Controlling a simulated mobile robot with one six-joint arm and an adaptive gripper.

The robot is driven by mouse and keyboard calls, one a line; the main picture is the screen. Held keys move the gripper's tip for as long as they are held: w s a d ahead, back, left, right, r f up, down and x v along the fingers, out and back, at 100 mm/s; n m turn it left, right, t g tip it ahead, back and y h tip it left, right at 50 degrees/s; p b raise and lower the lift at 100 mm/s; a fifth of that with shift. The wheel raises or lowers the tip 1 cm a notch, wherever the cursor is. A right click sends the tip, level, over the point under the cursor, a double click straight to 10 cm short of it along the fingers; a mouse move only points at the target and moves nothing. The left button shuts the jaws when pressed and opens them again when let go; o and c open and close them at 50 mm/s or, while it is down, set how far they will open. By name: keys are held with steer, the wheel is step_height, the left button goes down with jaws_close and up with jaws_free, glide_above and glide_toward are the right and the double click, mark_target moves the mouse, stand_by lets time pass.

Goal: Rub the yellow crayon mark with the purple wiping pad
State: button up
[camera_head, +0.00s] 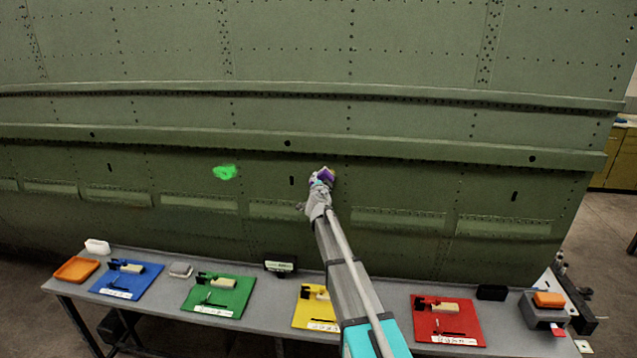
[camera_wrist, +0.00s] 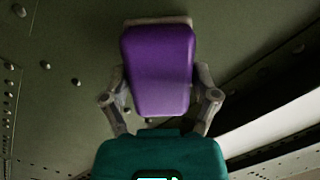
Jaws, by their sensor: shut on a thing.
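The purple wiping pad (camera_head: 325,175) is held at the end of my arm, in front of the green fuselage skin (camera_head: 420,182). In the wrist view the purple pad (camera_wrist: 158,75) fills the middle, with a pale edge at its far end close to the skin. I cannot tell for sure whether it touches. My gripper (camera_head: 319,186) is shut on the pad, one finger on each side in the wrist view. No yellow crayon mark shows clearly in either view; the pad and gripper may cover it. A bright green mark (camera_head: 225,172) is on the skin to the left.
A grey bench (camera_head: 262,313) runs below the skin. On it lie blue (camera_head: 147,278), green (camera_head: 235,300), yellow (camera_head: 303,318) and red (camera_head: 470,325) mats with tools, an orange tray (camera_head: 76,269) and a grey box (camera_head: 541,317). Long ribs (camera_head: 430,151) stick out of the skin above the pad.

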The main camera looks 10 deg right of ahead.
mark_target(351, 180)
steer(key=shift+d, duration=0.1)
steer(key=shift+s+d, duration=0.35)
steer(key=shift+d, duration=0.45)
steer(key=shift+s+d, duration=0.3)
steer(key=shift+d, duration=0.45)
steer(key=shift+d, duration=0.1)
steer(key=shift+s+d, duration=0.2)
steer(key=shift+d, duration=0.65)
steer(key=shift+s+d, duration=0.2)
steer(key=shift+d, duration=0.6)
steer(key=shift+d, duration=0.1)
steer(key=shift+s+d, duration=0.3)
steer(key=shift+d, duration=0.5)
steer(key=shift+s+d, duration=0.3)
steer(key=shift+d, duration=0.5)
steer(key=shift+w+a, duration=0.15)
steer(key=shift+a, duration=0.05)
